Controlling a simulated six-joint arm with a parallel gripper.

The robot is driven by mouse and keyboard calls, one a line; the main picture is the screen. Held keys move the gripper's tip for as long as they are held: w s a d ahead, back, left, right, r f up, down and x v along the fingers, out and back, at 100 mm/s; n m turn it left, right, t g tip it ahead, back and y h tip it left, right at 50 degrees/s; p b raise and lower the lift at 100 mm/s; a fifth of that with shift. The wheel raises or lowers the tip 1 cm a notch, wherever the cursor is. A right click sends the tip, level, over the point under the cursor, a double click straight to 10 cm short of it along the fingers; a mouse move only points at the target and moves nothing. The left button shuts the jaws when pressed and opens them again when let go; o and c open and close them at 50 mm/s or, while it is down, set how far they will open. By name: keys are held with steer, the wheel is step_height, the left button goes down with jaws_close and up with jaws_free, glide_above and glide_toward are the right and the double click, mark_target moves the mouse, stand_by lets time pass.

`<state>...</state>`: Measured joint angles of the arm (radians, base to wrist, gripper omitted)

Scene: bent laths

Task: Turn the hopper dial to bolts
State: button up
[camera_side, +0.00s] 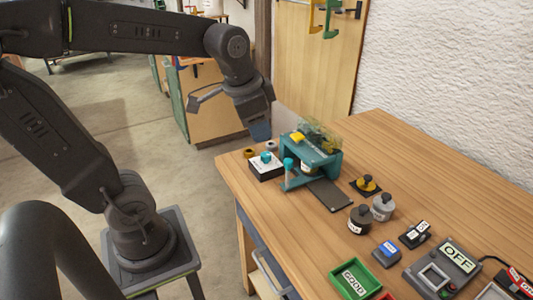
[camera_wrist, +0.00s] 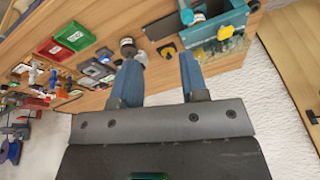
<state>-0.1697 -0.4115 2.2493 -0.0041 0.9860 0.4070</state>
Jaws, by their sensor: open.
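A teal hopper stand (camera_side: 330,160) with a clear bin and a yellow part on top stands near the table's far left end. It also shows in the wrist view (camera_wrist: 222,27). Beside it is a low black box with a white top (camera_side: 262,169) that carries a round teal knob (camera_side: 266,157), which looks like the dial. Its labels and pointer are too small to read. My gripper (camera_side: 261,132) hangs above and behind this box, apart from everything. In the wrist view my gripper (camera_wrist: 158,65) has two blue fingers spread apart with nothing held between them.
A teal-capped cylinder (camera_side: 289,170) stands close to the dial box. Two small rings (camera_side: 249,153) lie behind the box. Dark and grey knobbed weights (camera_side: 383,207), a green tray (camera_side: 354,280) and an OFF switch box (camera_side: 446,265) are to the right.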

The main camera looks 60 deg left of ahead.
steer(key=o, duration=0.3)
steer(key=w+a+m, duration=0.1)
steer(key=w+a, duration=0.1)
steer(key=w+a+f+m+g, duration=0.1)
steer(key=w+a, duration=0.2)
steer(key=w+a+f+m+g, duration=0.1)
steer(key=w+a, duration=0.1)
steer(key=a, duration=0.1)
steer(key=shift+w+a+f, duration=0.2)
steer(key=shift+a+f, duration=0.05)
steer(key=shift+o, duration=0.2)
steer(key=m+g+h, duration=0.1)
steer(key=m+g, duration=0.1)
glide_above(266, 154)
step_height(266, 154, down, 4)
steer(key=shift+m, duration=0.3)
step_height(266, 154, down, 14)
steer(key=shift+w+r, duration=0.1)
steer(key=shift+c, duration=0.2)
steer(key=c, duration=0.9)
